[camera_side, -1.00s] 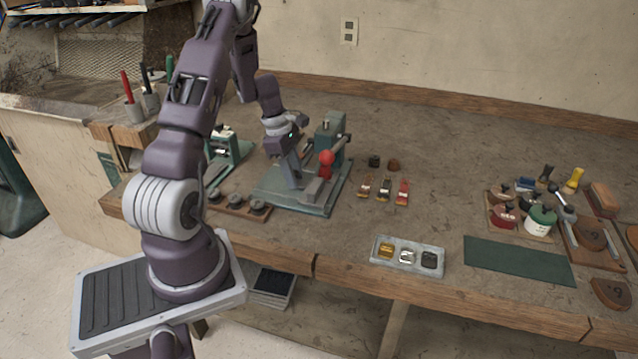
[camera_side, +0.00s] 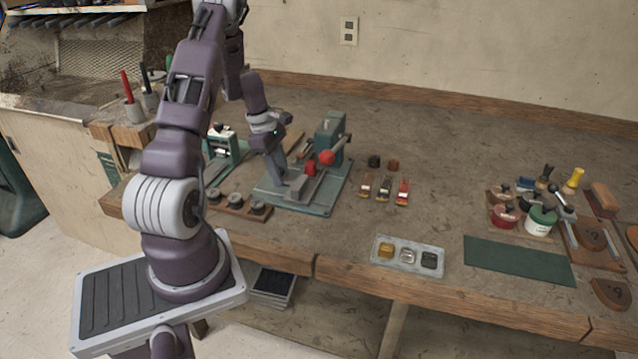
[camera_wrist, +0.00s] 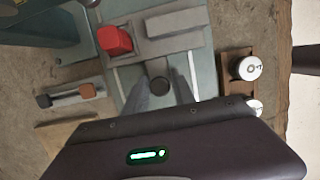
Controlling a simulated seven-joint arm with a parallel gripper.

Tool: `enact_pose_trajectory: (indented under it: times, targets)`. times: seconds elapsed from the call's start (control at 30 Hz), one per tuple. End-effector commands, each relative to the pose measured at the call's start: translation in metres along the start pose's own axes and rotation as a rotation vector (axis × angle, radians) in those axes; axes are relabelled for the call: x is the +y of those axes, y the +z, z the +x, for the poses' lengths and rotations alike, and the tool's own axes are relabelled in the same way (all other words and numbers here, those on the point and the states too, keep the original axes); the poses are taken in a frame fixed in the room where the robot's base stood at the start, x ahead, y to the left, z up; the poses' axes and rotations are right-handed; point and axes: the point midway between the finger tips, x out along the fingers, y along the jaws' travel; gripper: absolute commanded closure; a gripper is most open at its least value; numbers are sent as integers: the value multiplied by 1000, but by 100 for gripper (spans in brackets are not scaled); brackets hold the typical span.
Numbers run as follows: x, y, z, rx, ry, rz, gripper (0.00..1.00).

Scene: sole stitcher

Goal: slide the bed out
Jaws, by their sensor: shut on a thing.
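The sole stitcher stands on a green base plate (camera_side: 322,205), with its green head (camera_side: 330,128) and a red ball lever (camera_side: 327,157) at the back right. The grey bed (camera_side: 304,188) lies on the plate and carries a red block (camera_side: 311,168). In the wrist view the bed (camera_wrist: 172,46) and red block (camera_wrist: 114,40) lie beyond my fingers. My gripper (camera_side: 279,178) is low at the left end of the bed.
A rack of round grey parts (camera_side: 238,203) lies front left of the base. A green device (camera_side: 222,145) stands behind my arm. Three small coloured pieces (camera_side: 384,187) lie to the right. A grey tray (camera_side: 408,242) is near the front edge.

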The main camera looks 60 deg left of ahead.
Motion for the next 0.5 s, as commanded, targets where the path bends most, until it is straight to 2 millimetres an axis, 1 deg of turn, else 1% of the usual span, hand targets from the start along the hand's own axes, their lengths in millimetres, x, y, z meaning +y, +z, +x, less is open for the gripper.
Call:
enact_pose_trajectory:
  times: [0.17, 0.5]
  targets:
    - [0, -2, -1, -1, 1, 0, 92]
    - [1, -28, -8, -1, 2, 0, 92]
